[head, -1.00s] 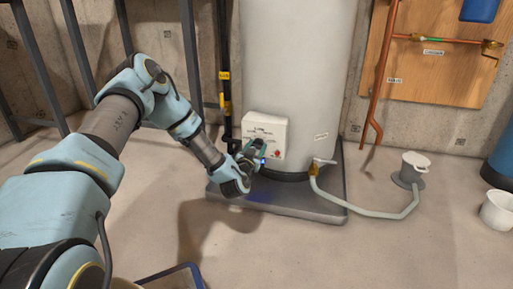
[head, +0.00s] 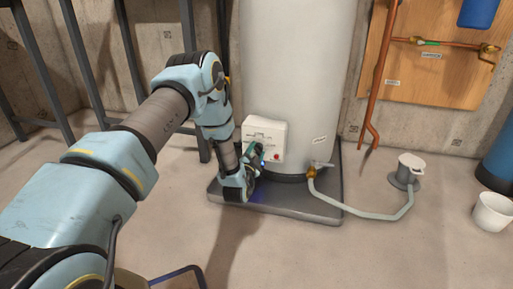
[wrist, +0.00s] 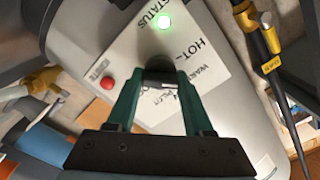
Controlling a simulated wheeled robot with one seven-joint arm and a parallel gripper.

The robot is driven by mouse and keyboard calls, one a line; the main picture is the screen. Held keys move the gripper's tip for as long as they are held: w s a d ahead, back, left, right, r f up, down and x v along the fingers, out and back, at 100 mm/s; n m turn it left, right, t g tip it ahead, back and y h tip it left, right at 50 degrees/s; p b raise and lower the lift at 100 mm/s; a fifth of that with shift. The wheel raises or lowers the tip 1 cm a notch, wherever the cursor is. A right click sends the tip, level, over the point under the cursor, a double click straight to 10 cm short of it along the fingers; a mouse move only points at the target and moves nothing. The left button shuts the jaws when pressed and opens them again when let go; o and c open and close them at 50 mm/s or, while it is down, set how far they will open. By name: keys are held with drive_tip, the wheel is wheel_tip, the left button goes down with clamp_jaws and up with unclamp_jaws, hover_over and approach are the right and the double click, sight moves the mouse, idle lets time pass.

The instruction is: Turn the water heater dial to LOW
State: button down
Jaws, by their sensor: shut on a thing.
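The water heater (head: 295,70) is a tall pale grey tank with a white control box (head: 275,132) low on its front. My gripper (head: 261,152) is at the left part of this box. In the wrist view, its two green fingers (wrist: 159,76) are shut on the dark dial (wrist: 159,63) on the box face. HOT and part of WARM read beside the dial; the lettering between the fingers is partly covered. The dial's pointer is hidden, so I cannot tell its setting. A green status light (wrist: 164,22) glows, and a red button (wrist: 106,83) shows on the box.
The tank stands on a low grey plinth (head: 300,208). A hose (head: 375,217) runs from its drain valve to a floor drain (head: 409,170). A white bucket (head: 493,212) stands at the right. Metal posts (head: 195,80) stand left of the tank. Open floor lies in front.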

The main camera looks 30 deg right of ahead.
drive_tip(key=m+p, duration=0.1)
drive_tip(key=m, duration=0.3)
drive_tip(key=shift+s+d+m+p, duration=0.1)
drive_tip(key=shift+m+p, duration=0.2)
drive_tip(key=shift+p, duration=0.1)
drive_tip(key=shift+f+m+p, duration=0.1)
drive_tip(key=shift+m+p, duration=0.45)
drive_tip(key=shift+m, duration=1.25)
drive_tip(key=shift+c, duration=1.6)
unclamp_jaws()
drive_tip(key=p+v, duration=0.4)
drive_tip(key=v, duration=0.6)
drive_tip(key=shift+s+a, duration=0.25)
drive_tip(key=shift+a, duration=0.1)
